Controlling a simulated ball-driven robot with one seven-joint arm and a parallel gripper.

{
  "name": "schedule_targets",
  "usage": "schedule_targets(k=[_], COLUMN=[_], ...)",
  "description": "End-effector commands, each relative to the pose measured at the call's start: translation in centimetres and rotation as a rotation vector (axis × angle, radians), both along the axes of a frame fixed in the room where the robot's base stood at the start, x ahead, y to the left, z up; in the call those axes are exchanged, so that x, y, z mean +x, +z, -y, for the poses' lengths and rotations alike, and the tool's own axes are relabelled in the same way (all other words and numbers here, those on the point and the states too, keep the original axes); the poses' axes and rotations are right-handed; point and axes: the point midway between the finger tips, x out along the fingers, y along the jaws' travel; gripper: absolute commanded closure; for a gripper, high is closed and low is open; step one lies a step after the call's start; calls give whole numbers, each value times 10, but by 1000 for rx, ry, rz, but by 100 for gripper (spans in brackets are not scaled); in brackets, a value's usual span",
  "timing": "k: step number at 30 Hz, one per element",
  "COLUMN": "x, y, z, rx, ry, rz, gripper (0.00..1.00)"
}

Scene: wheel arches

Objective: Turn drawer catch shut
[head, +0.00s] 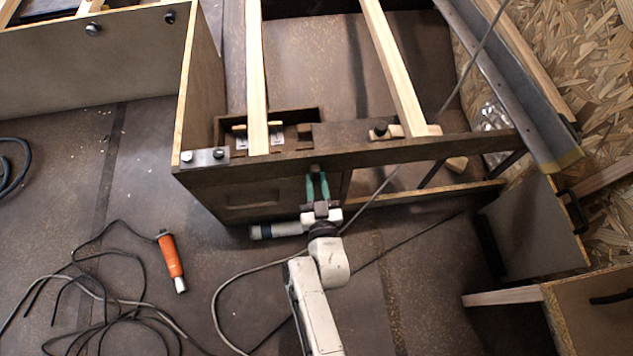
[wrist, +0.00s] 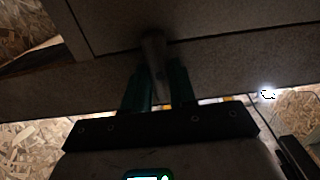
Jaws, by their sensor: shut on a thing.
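The drawer (head: 258,199) has a dark front with a recessed pull and sits under a dark rail (head: 390,147). The drawer catch (head: 314,168) is a small brownish piece at the rail, by the right part of the drawer front. My gripper (head: 317,182) reaches it from the front with its green fingers.
An orange-handled tool (head: 170,258) and loose cables (head: 95,310) lie on the floor at left. A thin cable runs past my arm. Pale wooden bars (head: 395,65) cross above the frame. A wooden box (head: 590,312) stands at lower right.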

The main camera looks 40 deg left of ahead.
Motion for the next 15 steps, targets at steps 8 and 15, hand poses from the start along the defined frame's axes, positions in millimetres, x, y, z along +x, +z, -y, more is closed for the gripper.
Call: schedule_targets(k=[8, 15], x=[0, 0], y=[-2, -2], z=[1, 1], rx=[-13, -13], ry=[0, 0], rz=[9, 9], gripper=[100, 72])
